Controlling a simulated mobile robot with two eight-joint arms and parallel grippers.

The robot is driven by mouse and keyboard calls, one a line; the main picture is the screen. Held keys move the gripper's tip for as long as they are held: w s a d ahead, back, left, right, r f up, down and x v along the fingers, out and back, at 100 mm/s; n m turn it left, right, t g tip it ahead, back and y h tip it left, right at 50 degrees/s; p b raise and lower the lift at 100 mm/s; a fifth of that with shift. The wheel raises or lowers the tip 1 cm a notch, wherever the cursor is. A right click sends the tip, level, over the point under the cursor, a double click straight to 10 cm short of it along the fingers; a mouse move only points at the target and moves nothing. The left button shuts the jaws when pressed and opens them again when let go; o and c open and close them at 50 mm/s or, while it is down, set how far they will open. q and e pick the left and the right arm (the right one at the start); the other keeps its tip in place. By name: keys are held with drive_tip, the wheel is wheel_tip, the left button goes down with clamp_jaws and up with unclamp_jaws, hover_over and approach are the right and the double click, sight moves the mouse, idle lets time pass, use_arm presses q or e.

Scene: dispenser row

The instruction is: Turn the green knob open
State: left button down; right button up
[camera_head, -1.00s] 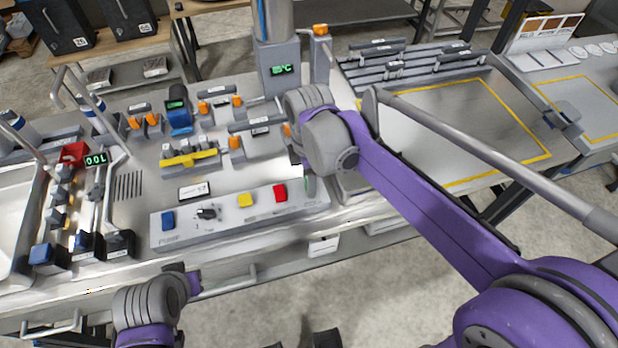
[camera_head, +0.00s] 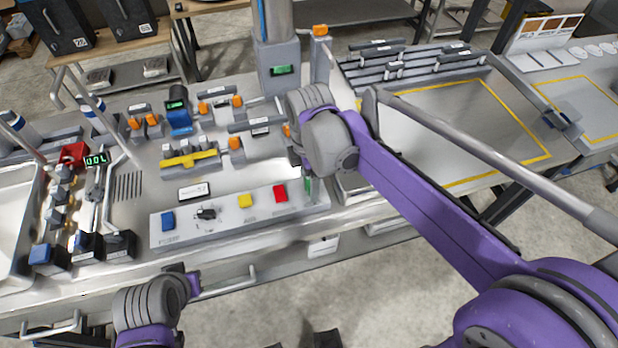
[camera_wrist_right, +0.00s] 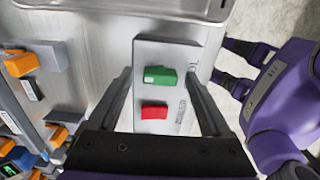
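The green knob (camera_wrist_right: 160,75) sits on the end of a grey control panel, past the red button (camera_wrist_right: 154,112), in the right wrist view. In the head view only a sliver of the green knob (camera_head: 308,185) shows beside my right wrist. My right gripper (camera_wrist_right: 158,76) is open, with one finger on each side of the knob. Gaps show between the knob and both fingers. In the head view my right arm mostly hides this gripper. My left arm is low at the left in the head view; its gripper (camera_head: 182,278) is mostly hidden and its fingers cannot be made out.
The panel also carries a yellow button (camera_head: 245,200), a small black knob (camera_head: 206,214) and a blue button (camera_head: 168,221). A yellow lever (camera_head: 190,158) and orange-topped fittings stand behind. A dispenser column (camera_head: 277,60) rises at the back. A counter rail runs along the front.

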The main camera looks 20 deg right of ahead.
wheel_tip(320, 180, up, 11)
drive_tip(key=shift+p, duration=0.35)
idle(0.3)
drive_tip(key=shift+s+f, duration=0.1)
drive_tip(key=shift+f, duration=0.05)
idle(0.4)
